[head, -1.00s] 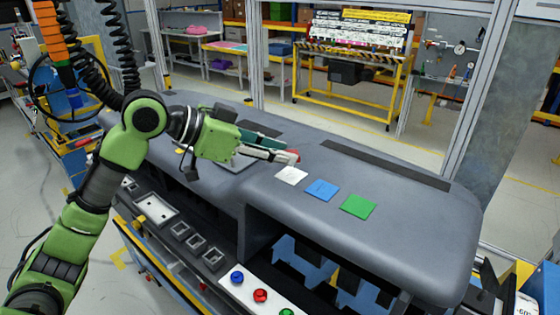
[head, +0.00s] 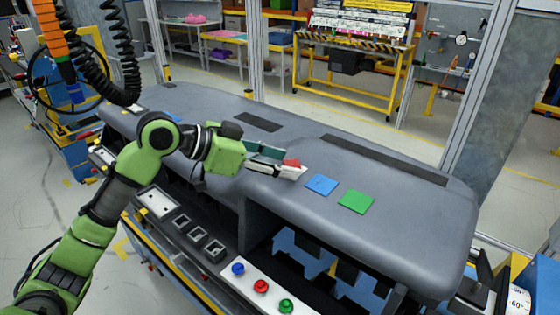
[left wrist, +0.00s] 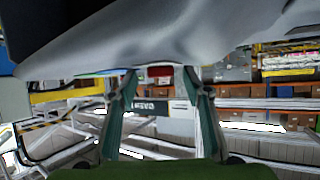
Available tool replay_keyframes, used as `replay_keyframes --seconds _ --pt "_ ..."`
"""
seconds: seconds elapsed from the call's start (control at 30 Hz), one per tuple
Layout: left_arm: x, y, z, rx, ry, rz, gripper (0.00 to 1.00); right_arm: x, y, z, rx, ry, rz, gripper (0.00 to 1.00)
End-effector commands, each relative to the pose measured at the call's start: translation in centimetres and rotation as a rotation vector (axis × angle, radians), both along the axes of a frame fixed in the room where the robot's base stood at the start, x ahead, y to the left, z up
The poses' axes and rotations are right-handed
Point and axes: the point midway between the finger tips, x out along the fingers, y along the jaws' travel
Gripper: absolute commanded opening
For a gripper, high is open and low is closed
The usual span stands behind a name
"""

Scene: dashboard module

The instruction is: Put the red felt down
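My left gripper (head: 286,167) is low over the grey dashboard (head: 400,215) in the head view, with its fingers pointing right. It holds the red felt (head: 291,162) at its fingertips. In the left wrist view, the red felt (left wrist: 160,71) spans the gap between the two fingertips, close to the grey surface. I cannot tell whether the felt touches the dashboard. A blue felt (head: 321,184) and a green felt (head: 356,202) lie flat to the right of the gripper. My right gripper is not in view.
A white panel with blue, red (head: 261,286) and green knobs is at the front below the dashboard. Dark inset strips (head: 385,161) run along the dashboard's back. The dashboard top right of the green felt is clear. A yellow rack (head: 352,62) stands far behind.

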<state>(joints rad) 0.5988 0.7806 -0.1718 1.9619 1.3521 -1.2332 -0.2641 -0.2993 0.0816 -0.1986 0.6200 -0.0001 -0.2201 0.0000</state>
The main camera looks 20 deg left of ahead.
Motion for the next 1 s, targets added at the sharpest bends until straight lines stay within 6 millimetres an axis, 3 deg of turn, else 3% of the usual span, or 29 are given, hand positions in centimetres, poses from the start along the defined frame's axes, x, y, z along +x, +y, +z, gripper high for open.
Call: replay_keyframes --seconds 0.37,0.7,1.0 --pt "-0.5 0.7 0.5 0.001 -0.002 0.002 0.44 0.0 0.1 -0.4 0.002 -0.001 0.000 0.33" --pt "-4.6 5.2 3.5 0.004 -0.001 0.004 0.44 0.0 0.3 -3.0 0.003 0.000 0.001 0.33" --pt "-6.9 7.6 5.6 0.000 0.000 0.001 0.44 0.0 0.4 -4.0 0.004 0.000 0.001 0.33"
